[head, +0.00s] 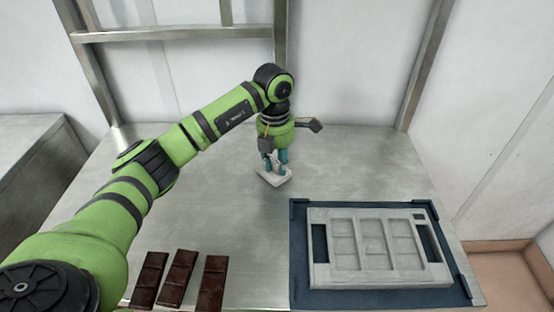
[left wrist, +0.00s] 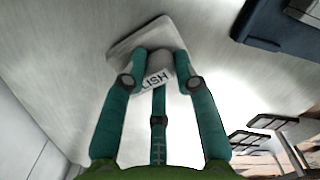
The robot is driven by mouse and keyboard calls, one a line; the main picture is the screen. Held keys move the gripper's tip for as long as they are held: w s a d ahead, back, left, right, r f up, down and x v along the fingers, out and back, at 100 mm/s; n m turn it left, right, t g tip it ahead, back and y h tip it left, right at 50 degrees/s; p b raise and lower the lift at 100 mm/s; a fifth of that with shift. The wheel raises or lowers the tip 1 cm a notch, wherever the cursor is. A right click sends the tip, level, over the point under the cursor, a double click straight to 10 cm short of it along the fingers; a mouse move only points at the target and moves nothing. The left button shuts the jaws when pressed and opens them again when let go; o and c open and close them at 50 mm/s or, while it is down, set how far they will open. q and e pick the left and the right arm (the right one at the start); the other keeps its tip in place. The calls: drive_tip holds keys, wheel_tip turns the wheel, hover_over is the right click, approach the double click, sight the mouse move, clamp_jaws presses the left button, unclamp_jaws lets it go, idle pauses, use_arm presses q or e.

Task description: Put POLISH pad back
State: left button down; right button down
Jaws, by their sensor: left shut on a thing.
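The POLISH pad (head: 274,178) is a pale, flat pad with a raised grip, at the middle back of the steel table. It also shows in the left wrist view (left wrist: 128,46), where the letters "LISH" can be read on its grip. My left gripper (head: 273,164) comes down on it from above, its teal fingers shut around the grip. The fingers hide part of the pad. I cannot tell whether the pad touches the table or hangs just above it. My right gripper is in neither view.
A grey mould (head: 378,280) with several recesses lies in a dark blue tray (head: 299,258) at the front right. Three dark chocolate bars (head: 212,281) lie at the front left. A metal frame (head: 180,33) stands behind the table. The steel surface (head: 370,165) is clear right of the pad.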

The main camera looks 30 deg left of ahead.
sight(276, 162)
use_arm(q)
drive_tip(key=c, duration=0.9)
unclamp_jaws()
drive_tip(key=shift+c, duration=0.2)
drive_tip(key=shift+r, duration=0.4)
wheel_tip(276, 162, up, 7)
drive_tip(key=shift+a+f+b, duration=0.1)
drive_tip(key=shift+b, duration=1)
drive_tip(key=shift+s+r, duration=0.1)
drive_tip(key=shift+r, duration=2.15)
